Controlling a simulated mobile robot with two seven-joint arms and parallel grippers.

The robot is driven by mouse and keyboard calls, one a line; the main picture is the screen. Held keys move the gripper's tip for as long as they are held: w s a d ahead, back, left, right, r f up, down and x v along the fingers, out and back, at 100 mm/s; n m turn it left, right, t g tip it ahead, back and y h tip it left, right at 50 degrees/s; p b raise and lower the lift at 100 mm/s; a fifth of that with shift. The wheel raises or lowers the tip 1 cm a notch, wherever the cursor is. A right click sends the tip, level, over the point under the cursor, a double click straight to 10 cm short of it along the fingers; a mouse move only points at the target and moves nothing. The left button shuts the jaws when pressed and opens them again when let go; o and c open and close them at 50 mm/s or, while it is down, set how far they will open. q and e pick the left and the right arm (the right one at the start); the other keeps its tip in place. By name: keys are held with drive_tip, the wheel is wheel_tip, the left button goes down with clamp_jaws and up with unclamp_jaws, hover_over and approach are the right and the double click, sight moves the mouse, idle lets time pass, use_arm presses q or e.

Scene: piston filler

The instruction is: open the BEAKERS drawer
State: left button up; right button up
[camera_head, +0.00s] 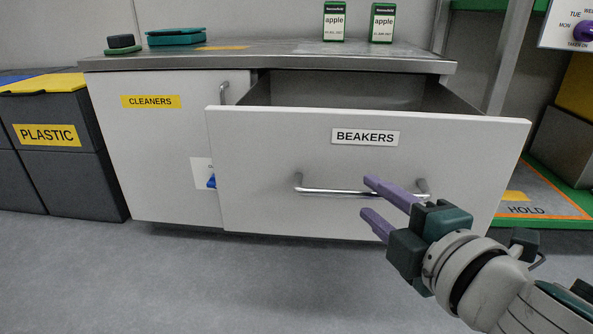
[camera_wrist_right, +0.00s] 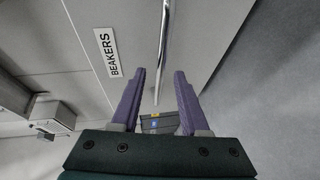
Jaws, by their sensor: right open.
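The BEAKERS drawer (camera_head: 270,150) is pulled out from the cabinet, its white front well forward of the counter. Its label (camera_head: 365,137) shows on the front and also in the right wrist view (camera_wrist_right: 107,52). The silver bar handle (camera_head: 330,190) runs across the lower front. In the right wrist view the handle (camera_wrist_right: 163,45) lies ahead of the fingers. My right gripper (camera_head: 372,201) is open, with purple fingers at the right half of the handle. It appears empty; I cannot tell whether it touches the bar. My left gripper is not in view.
The CLEANERS door (camera_head: 150,150) is shut, left of the drawer. Dark bins with a PLASTIC label (camera_head: 47,134) stand at far left. Two green apple boxes (camera_head: 334,20) and teal items (camera_head: 175,36) stand on the counter. Grey floor (camera_head: 230,285) in front is clear.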

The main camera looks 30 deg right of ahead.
drive_tip(key=p+v, duration=0.1)
drive_tip(key=v, duration=0.5)
drive_tip(key=shift+s, duration=0.35)
